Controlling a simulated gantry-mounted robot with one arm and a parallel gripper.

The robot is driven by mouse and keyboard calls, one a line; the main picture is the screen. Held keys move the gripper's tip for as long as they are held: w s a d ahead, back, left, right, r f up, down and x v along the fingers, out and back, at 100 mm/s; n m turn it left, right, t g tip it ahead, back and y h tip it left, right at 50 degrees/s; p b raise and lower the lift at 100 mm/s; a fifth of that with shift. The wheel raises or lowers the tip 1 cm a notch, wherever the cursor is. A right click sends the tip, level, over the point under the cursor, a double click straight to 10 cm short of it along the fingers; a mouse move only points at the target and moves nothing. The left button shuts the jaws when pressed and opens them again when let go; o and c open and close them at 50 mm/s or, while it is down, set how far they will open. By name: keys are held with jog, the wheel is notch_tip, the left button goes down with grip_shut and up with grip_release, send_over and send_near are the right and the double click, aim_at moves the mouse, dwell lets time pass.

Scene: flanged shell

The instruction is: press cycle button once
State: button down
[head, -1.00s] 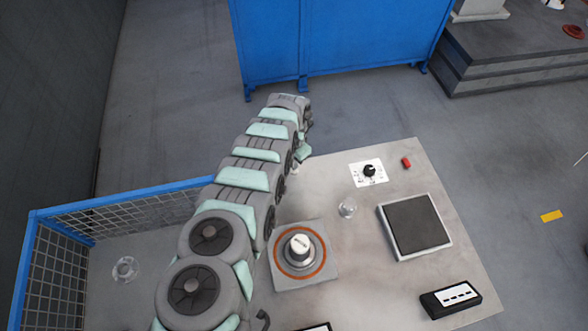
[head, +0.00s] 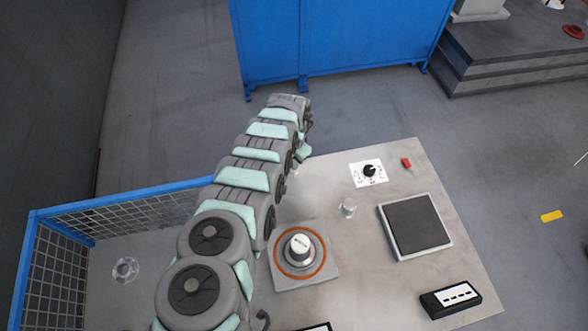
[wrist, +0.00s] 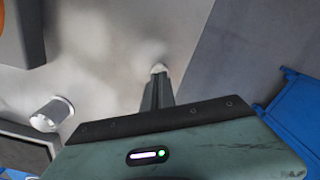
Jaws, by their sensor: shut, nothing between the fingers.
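My gripper (wrist: 158,90) is shut and empty in the wrist view, its narrow fingers pointing at the table top. A small pale round piece (wrist: 158,68) shows right at the fingertips; it may be the cycle button, but I cannot tell whether the fingers touch it or press it in. In the head view, my arm hides most of that spot, and a small pale piece (head: 294,169) shows beside my wrist near the table's far left edge. No label naming the button is readable.
The table (head: 330,180) also bears a flanged shell (head: 300,249) on an orange-ringed plate, a small cylinder (head: 348,208), a black dial (head: 369,171), a red block (head: 406,163), a dark square pad (head: 415,225) and a black box (head: 451,299). A blue mesh fence (head: 140,211) stands left.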

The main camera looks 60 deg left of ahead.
jog(key=shift+f+b, duration=0.8)
jog(key=shift+f, duration=0.25)
dwell(0.5)
jog(key=shift+r, duration=0.1)
jog(key=shift+w+a+r+b, duration=0.25)
jog(key=shift+a+r, duration=0.2)
jog(key=shift+r, duration=0.3)
jog(key=shift+w+a+r+b, duration=0.1)
jog(key=shift+a+r+b, duration=0.3)
jog(key=shift+r, duration=0.3)
jog(key=shift+w+a+r+b, duration=0.25)
jog(key=shift+a+r, duration=0.2)
jog(key=shift+r, duration=0.3)
jog(key=shift+w+a+r+b, duration=0.15)
jog(key=shift+a+r+b, duration=0.25)
jog(key=shift+r+b, duration=0.25)
jog(key=shift+a+r, duration=0.15)
jog(key=shift+r, duration=0.45)
dwell(1.6)
